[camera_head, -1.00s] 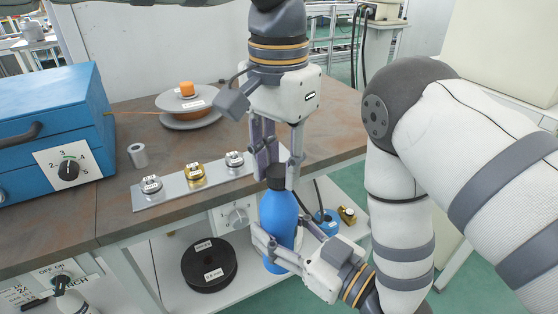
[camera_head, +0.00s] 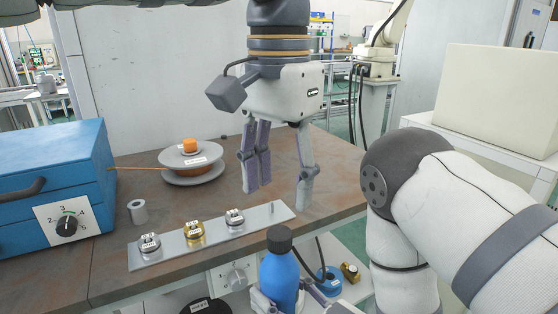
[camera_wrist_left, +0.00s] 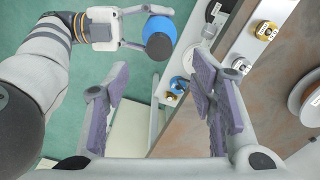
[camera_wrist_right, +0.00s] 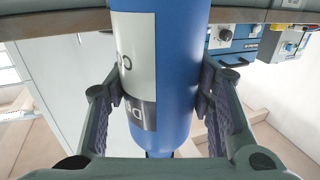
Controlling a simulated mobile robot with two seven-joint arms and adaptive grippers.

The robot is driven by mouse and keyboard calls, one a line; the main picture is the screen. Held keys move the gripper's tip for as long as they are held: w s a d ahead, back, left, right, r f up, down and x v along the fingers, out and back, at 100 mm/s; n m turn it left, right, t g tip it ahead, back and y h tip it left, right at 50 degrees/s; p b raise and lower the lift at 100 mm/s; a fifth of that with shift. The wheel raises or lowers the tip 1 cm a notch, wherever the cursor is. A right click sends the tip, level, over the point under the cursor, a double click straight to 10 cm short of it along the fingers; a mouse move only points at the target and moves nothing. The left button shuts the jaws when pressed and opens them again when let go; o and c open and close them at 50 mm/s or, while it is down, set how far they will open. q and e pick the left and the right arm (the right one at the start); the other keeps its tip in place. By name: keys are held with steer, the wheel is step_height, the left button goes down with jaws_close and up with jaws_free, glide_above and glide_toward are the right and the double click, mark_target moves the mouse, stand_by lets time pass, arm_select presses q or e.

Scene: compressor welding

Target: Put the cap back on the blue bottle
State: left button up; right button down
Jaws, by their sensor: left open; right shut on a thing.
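The blue bottle (camera_head: 279,275) stands upright in front of the table edge with the black cap (camera_head: 279,238) sitting on its top. My right gripper (camera_head: 281,301) is shut around the lower part of the bottle; the right wrist view shows the fingers on both sides of the blue body (camera_wrist_right: 165,70) with its label. My left gripper (camera_head: 278,190) is open and empty, above the bottle and a little behind it over the table. In the left wrist view the cap (camera_wrist_left: 159,46) is seen from above, beyond the open fingers (camera_wrist_left: 160,105).
A metal strip (camera_head: 212,238) with several labelled pieces lies along the table's front edge. Behind are a wire spool (camera_head: 191,160), a grey cylinder (camera_head: 137,211) and a blue box (camera_head: 50,180). A lower shelf holds a black spool (camera_head: 206,306) and small parts. The table's right part is clear.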

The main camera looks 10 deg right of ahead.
arm_select(q)
step_height(320, 180, up, 4)
steer(key=shift+r, duration=0.25)
